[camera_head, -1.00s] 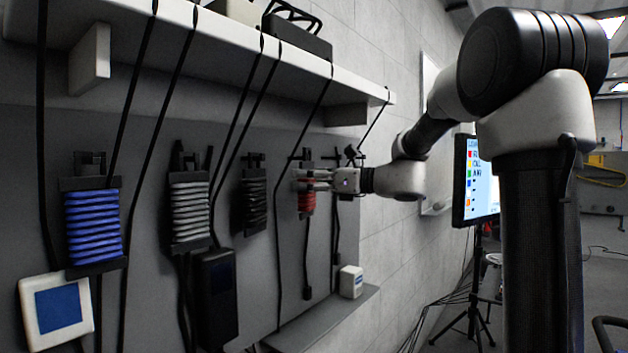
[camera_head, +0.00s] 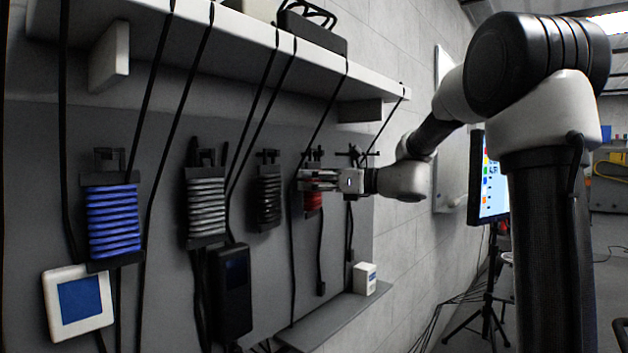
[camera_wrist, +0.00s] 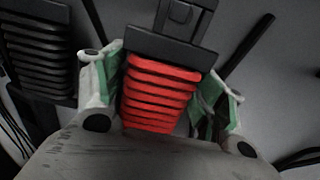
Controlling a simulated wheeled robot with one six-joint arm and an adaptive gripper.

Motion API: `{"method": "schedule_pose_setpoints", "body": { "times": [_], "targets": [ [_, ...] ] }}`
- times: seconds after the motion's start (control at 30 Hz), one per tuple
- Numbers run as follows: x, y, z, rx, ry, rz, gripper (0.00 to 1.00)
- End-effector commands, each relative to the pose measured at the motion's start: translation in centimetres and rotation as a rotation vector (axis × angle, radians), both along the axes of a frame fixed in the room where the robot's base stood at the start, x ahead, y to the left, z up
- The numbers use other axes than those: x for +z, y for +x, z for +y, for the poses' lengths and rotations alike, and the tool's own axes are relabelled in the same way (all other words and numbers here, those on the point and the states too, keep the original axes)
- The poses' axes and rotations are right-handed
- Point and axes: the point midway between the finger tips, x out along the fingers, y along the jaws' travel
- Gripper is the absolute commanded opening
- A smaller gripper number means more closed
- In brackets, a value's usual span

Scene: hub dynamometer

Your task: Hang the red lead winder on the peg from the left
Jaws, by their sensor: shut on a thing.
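The red lead winder (camera_wrist: 160,92) fills the middle of the wrist view, a coil of red lead with a black plate and a black loop at its top. My gripper (camera_wrist: 162,85) is shut on it, with a green-padded finger at each side. In the head view my gripper (camera_head: 318,181) is at the board, and a small part of the red winder (camera_head: 313,201) shows below the fingers. A dark bracket or peg (camera_head: 313,156) shows just above my fingers. Whether the winder's loop is around a peg cannot be told.
A blue winder (camera_head: 113,220), a grey winder (camera_head: 206,207) and a black winder (camera_head: 269,198) hang in a row to the left. A shelf (camera_head: 240,52) with black cables hanging down runs above. A lower ledge (camera_head: 335,318) carries a small white box (camera_head: 364,279).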

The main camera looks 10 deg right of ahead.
Motion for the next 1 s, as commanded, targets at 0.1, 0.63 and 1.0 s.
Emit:
{"method": "schedule_pose_setpoints", "body": {
  "times": [0.1,0.63,1.0],
  "targets": [
    [0.1,0.0,0.0,0.0,0.001,-0.001,0.4],
    [0.0,0.0,0.0,0.0,0.0,0.0,0.95],
    [0.0,-2.4,-3.2,-0.005,0.0,0.0,0.95]
  ]
}}
